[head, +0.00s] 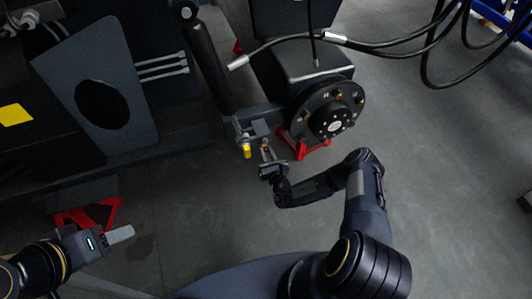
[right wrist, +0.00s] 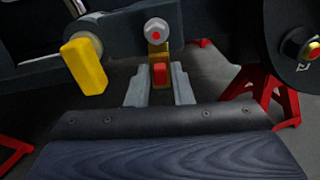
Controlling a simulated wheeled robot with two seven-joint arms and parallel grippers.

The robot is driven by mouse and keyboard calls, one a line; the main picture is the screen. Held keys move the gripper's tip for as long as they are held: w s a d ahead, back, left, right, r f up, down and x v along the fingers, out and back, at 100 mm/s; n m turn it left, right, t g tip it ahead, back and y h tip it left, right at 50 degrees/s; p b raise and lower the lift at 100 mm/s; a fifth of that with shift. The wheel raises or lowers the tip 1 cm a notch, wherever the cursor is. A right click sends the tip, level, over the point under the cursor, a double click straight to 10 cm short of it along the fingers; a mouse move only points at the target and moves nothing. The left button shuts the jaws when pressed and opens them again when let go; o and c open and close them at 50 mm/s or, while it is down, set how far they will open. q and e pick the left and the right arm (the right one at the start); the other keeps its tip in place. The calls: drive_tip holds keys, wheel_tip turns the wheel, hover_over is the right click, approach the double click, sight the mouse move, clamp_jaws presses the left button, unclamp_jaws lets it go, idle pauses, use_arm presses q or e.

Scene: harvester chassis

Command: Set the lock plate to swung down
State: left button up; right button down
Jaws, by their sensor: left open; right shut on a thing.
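The lock plate, which I take to be a small brass-coloured piece with a red end (right wrist: 160,73), hangs below a grey bolt head (right wrist: 155,31) in the right wrist view. My right gripper (right wrist: 159,92) is shut on it, with one grey finger on each side. In the head view this gripper (head: 268,154) is at the lower end of the black cylinder; the plate is small and partly hidden there. My left gripper (head: 120,235) is open and empty over the floor at the lower left, away from the chassis.
A yellow block (right wrist: 86,66) is beside the plate, left of my right gripper. A round hub (head: 332,115) with bolts is to the right, above a red stand (head: 312,149). Black hoses (head: 385,45) hang at the top.

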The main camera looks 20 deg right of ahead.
idle(0.4)
drive_tip(key=c, duration=1.4)
unclamp_jaws()
drive_tip(key=shift+c, duration=0.2)
drive_tip(key=shift+s, duration=0.1)
drive_tip(key=s+p, duration=0.1)
drive_tip(key=s, duration=0.6)
drive_tip(key=shift+s+d, duration=0.15)
drive_tip(key=shift+s, duration=0.2)
